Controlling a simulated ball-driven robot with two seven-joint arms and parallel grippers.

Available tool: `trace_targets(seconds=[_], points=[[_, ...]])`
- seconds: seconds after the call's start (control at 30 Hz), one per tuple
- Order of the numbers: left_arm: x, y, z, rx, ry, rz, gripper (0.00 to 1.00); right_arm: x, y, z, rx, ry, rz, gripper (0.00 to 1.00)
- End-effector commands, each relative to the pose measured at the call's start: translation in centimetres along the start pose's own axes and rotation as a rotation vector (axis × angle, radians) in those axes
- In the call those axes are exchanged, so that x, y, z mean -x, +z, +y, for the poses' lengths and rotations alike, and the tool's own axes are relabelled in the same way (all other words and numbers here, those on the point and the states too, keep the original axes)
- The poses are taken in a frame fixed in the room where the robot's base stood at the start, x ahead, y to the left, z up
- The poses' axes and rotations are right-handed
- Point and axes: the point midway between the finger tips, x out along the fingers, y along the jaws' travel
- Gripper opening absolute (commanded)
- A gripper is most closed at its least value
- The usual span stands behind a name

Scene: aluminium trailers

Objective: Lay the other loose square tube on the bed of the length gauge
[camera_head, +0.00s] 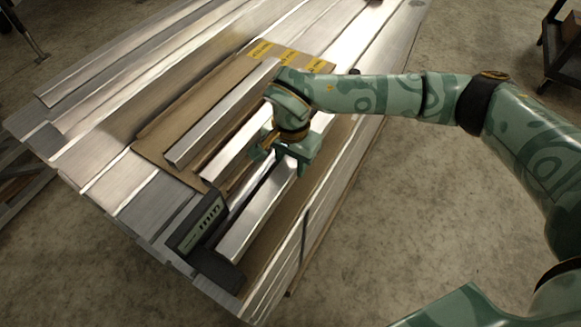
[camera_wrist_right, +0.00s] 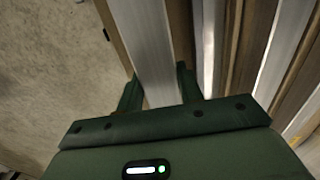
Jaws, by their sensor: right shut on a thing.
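My right gripper (camera_head: 291,160) is shut on a bright square tube (camera_head: 257,216), with a finger on each side of it in the right wrist view (camera_wrist_right: 158,88). The tube's near end is beside the dark display block (camera_head: 203,224) of the length gauge and over its black end piece (camera_head: 217,268). I cannot tell whether the tube touches the bed. Two other square tubes, an outer one (camera_head: 215,122) and an inner one (camera_head: 234,152), lie side by side on a brown cardboard sheet (camera_head: 160,138). My right arm hides parts of the tubes' far ends. My left gripper is out of view.
Everything lies on a broad stack of long aluminium planks (camera_head: 115,95). Yellow labels (camera_head: 287,56) mark the far edge of the cardboard. The stack's right edge drops to open concrete floor (camera_head: 400,235). A dark cart (camera_head: 562,45) stands at far right.

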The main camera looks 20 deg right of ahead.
Motion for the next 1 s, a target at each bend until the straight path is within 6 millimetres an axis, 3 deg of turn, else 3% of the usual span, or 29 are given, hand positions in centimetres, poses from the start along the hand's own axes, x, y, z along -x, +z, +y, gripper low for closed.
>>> trace_targets(seconds=[0.03,0.1,0.47,0.5,0.57,0.87,1.0], points=[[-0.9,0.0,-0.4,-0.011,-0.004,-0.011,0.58,-1.9,-0.1,0.1,-0.004,0.007,-0.005,0.0],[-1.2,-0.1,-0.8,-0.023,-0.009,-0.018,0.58,-2.7,-0.2,0.1,-0.003,0.007,-0.004,0.0],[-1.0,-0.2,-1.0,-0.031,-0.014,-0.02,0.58,-2.6,-0.2,0.1,-0.002,0.001,0.001,0.0],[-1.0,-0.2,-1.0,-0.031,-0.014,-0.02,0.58,-2.7,-0.2,0.1,-0.003,0.003,0.001,0.39],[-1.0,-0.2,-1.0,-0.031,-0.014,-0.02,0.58,-2.7,-0.2,0.1,-0.003,0.003,0.001,0.56],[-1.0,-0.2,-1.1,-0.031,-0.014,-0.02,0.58,-2.6,-0.2,0.1,-0.002,0.002,0.001,0.58],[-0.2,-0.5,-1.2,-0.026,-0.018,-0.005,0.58,-0.8,-0.3,0.1,-0.002,-0.002,0.005,0.58]])
